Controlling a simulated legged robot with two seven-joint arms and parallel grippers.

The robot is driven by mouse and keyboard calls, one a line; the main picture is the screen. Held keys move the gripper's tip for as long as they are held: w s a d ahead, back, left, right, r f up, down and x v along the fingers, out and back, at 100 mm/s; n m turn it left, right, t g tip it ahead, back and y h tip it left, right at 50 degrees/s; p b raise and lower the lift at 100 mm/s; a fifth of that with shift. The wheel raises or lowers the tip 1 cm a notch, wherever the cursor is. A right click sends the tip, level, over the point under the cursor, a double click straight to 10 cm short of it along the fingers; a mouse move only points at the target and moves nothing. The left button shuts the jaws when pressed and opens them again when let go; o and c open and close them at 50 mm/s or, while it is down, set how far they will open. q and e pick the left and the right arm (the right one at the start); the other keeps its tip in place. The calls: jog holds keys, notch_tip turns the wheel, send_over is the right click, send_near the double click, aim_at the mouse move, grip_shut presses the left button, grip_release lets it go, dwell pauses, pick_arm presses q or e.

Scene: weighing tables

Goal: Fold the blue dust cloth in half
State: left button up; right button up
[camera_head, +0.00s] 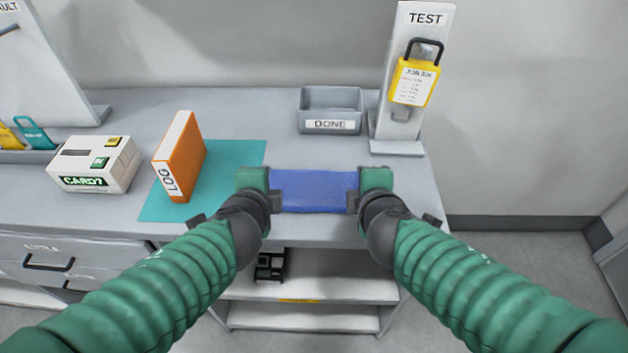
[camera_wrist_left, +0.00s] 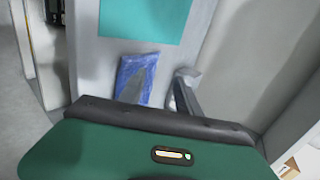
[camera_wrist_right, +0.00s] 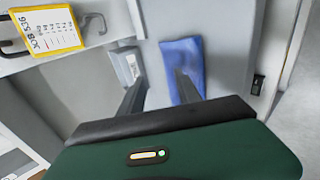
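The blue dust cloth (camera_head: 314,190) lies flat near the front edge of the table, between my two grippers. It looks like a plain rectangle in the head view, with its left and right ends partly hidden by the grippers. My left gripper (camera_head: 273,191) is at its left end; in the left wrist view its fingers are apart, one in front of the cloth (camera_wrist_left: 137,75) and one beside it. My right gripper (camera_head: 354,191) is at the right end; in the right wrist view its fingers are also apart, one in front of the cloth (camera_wrist_right: 184,58). I cannot tell whether either touches it.
A teal mat (camera_head: 238,160) with an orange LOG binder (camera_head: 183,160) is left of the cloth, and a white CARD? box (camera_head: 93,165) is farther left. A grey DONE tray (camera_head: 331,104) and a TEST stand (camera_head: 398,125) with a yellow padlock tag (camera_head: 414,83) are behind.

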pick_arm(q)
jog(key=r, duration=0.2)
jog(key=s+r, duration=0.1)
jog(key=r, duration=0.1)
jog(key=shift+r, duration=0.15)
pick_arm(e)
jog(key=r, duration=0.2)
jog(key=s+r, duration=0.1)
jog(key=r, duration=0.1)
jog(key=shift+r, duration=0.15)
pick_arm(q)
jog(key=s+a+f+n+g+p, duration=0.8)
jog(key=s+a+f+n+p, duration=0.2)
jog(key=n, duration=0.8)
jog(key=s+f+p, duration=0.1)
jog(key=s+f, duration=0.1)
jog(key=shift+s, duration=0.3)
pick_arm(e)
jog(key=s+d+f+m+g, duration=0.8)
jog(key=s+d+f+m, duration=0.2)
jog(key=m, duration=0.8)
jog(key=s+f, duration=0.2)
jog(key=shift+s, duration=0.3)
